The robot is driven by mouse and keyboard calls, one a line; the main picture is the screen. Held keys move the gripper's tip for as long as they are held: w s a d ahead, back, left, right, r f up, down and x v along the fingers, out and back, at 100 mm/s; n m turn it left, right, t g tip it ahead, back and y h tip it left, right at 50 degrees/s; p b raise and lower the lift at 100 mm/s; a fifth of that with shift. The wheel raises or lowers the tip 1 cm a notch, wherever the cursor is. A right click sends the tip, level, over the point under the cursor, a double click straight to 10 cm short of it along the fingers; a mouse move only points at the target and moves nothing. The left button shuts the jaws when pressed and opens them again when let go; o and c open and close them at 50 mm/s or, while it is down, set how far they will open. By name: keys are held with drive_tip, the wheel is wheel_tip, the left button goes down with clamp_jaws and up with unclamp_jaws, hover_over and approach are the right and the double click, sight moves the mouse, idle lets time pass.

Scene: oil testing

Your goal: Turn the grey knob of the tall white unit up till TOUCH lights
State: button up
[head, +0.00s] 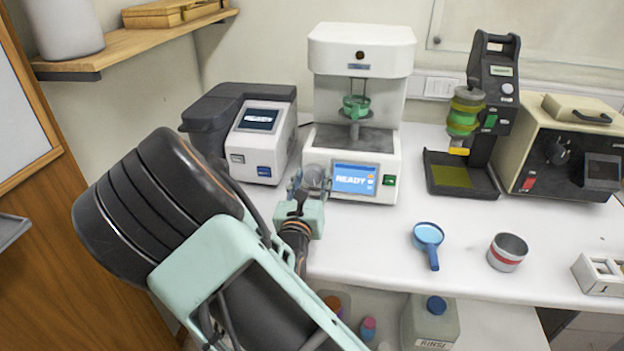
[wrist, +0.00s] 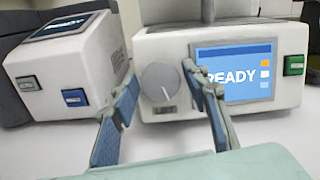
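The tall white unit (head: 361,50) stands at the back of the bench; its screen (head: 355,179) reads READY. In the wrist view, the grey knob (wrist: 161,82) is on the unit's lower front, left of the screen (wrist: 235,75). A pale pointer mark on it points downward, slightly right. A small label below it is too blurred to read surely. My gripper (wrist: 160,77) is open, with one blue-grey finger at each side of the knob. The right finger covers the screen's left edge. I cannot tell whether either finger touches the knob. My gripper (head: 304,190) also shows in the head view.
A lower white-and-dark device (head: 264,140) stands close on the left. A green cup (head: 356,106) sits inside the tall unit. A black stand (head: 492,110), a beige box (head: 580,145), a blue magnifier (head: 428,236) and a metal cup (head: 507,252) are to the right.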

drive_tip(key=c, duration=0.8)
drive_tip(key=shift+m+h+b, duration=0.5)
drive_tip(key=shift+m+h, duration=0.1)
drive_tip(key=shift+m, duration=1.4)
drive_tip(key=o, duration=1.2)
drive_tip(key=shift+c, duration=0.2)
drive_tip(key=shift+a, duration=0.1)
drive_tip(key=v, duration=1.2)
drive_tip(key=shift+r, duration=0.15)
